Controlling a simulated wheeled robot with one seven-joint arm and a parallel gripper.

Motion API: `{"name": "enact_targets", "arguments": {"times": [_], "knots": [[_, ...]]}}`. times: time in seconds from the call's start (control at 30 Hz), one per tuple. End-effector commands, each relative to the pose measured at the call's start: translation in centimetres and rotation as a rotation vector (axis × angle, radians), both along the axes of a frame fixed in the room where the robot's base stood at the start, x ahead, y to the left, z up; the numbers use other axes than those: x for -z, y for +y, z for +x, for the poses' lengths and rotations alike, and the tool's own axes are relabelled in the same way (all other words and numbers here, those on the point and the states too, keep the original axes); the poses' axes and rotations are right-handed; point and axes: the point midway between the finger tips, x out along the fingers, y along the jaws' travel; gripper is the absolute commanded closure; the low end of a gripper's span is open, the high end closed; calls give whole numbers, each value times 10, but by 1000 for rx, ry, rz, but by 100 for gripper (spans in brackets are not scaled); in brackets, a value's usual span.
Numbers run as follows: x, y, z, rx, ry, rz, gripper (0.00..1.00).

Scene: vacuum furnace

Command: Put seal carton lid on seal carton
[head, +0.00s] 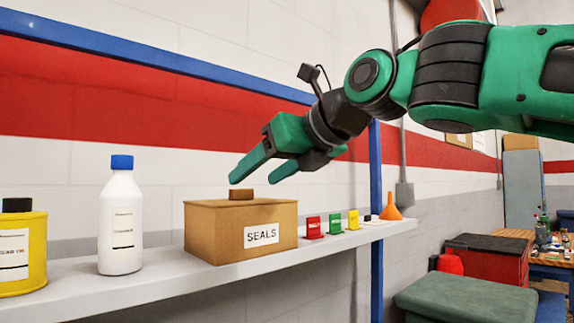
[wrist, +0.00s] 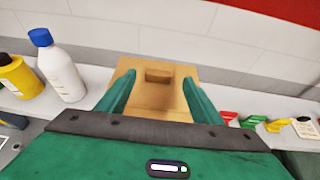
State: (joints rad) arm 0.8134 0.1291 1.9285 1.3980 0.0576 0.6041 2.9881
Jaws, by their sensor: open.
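The seal carton (head: 222,232) is a brown box with a white SEALS label, standing on the grey shelf. The seal carton lid (head: 215,203) lies on top of the carton, with a small brown block handle (head: 241,194). In the wrist view the lid (wrist: 152,97) and its handle (wrist: 158,76) show between and beyond my fingers. My gripper (head: 257,172) is open and empty, just above the handle in the head view, with fingers pointing down and left. It also shows in the wrist view (wrist: 158,95). Whether the lid is fully seated is hard to tell.
On the shelf (head: 75,285), a white bottle with blue cap (head: 121,220) and a yellow can (head: 22,250) stand left of the carton. Red, green and yellow small items (head: 335,223) and an orange funnel (head: 391,208) stand to its right. The wall is close behind.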

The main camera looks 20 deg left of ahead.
Motion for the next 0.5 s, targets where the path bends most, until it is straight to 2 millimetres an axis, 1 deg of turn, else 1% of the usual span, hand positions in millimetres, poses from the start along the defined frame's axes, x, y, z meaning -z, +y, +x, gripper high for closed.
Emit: {"name": "enact_targets", "arguments": {"times": [0.17, 0.5], "knots": [[-4, -9, -4, 0, 2, 2, 40], [-15, -36, -18, -1, 0, 3, 40]]}}
